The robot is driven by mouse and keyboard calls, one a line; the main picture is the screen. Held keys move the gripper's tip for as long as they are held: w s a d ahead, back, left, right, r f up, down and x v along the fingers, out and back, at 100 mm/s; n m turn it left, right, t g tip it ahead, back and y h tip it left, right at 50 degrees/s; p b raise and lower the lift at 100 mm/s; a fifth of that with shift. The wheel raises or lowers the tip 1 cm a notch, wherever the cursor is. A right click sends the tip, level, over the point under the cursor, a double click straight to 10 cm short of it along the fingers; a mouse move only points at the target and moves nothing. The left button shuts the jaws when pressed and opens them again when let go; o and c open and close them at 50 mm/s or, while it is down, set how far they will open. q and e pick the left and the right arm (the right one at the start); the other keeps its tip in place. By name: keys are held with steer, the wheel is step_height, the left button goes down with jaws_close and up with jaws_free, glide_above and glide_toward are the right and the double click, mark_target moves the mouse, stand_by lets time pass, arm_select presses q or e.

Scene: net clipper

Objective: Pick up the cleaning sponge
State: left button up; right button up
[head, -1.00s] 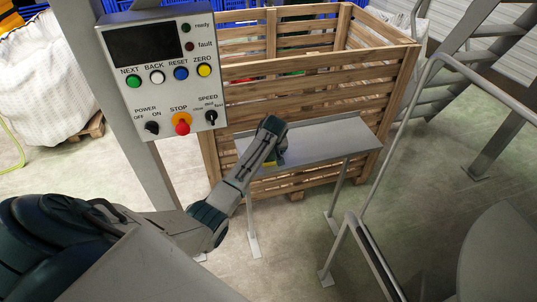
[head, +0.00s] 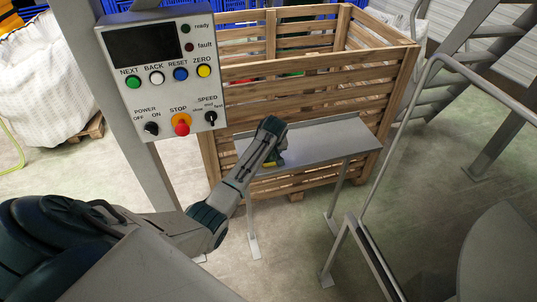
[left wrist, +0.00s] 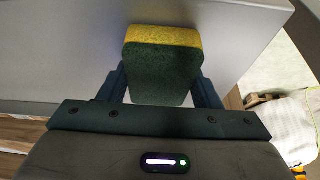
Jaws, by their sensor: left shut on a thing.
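The cleaning sponge (left wrist: 163,68) is yellow along one edge and dark green on its broad face. In the left wrist view it sits between the two fingers of my left gripper (left wrist: 163,90), which is shut on it. In the head view a small part of the sponge (head: 279,161) shows beside my left gripper (head: 272,160), over the left part of the grey metal shelf (head: 325,142). The arm hides the rest of it. I cannot tell whether the sponge still touches the shelf. My right gripper is not in view.
A slatted wooden crate (head: 310,67) stands right behind the shelf. A control panel (head: 163,75) with buttons and a red stop knob is at the upper left. A metal handrail (head: 398,150) rises on the right. Floor is clear below the shelf.

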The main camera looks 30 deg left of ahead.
arm_select(q)
steer(key=shift+r, duration=0.25)
steer(key=v, duration=0.1)
steer(key=b+v, duration=0.1)
steer(key=v, duration=0.1)
steer(key=shift+a+r+b, duration=0.1)
steer(key=shift+a+b, duration=0.15)
steer(key=shift+b, duration=0.15)
steer(key=s+d+r+b, duration=0.1)
steer(key=s+d, duration=0.1)
steer(key=s, duration=0.5)
steer(key=s+d+b, duration=0.1)
steer(key=s+d, duration=0.2)
steer(key=s, duration=0.4)
steer(key=shift+s+r+b, duration=0.15)
steer(key=shift+r+b, duration=0.25)
steer(key=o, duration=0.4)
steer(key=shift+c, duration=0.2)
steer(key=c, duration=0.3)
steer(key=shift+d, duration=0.1)
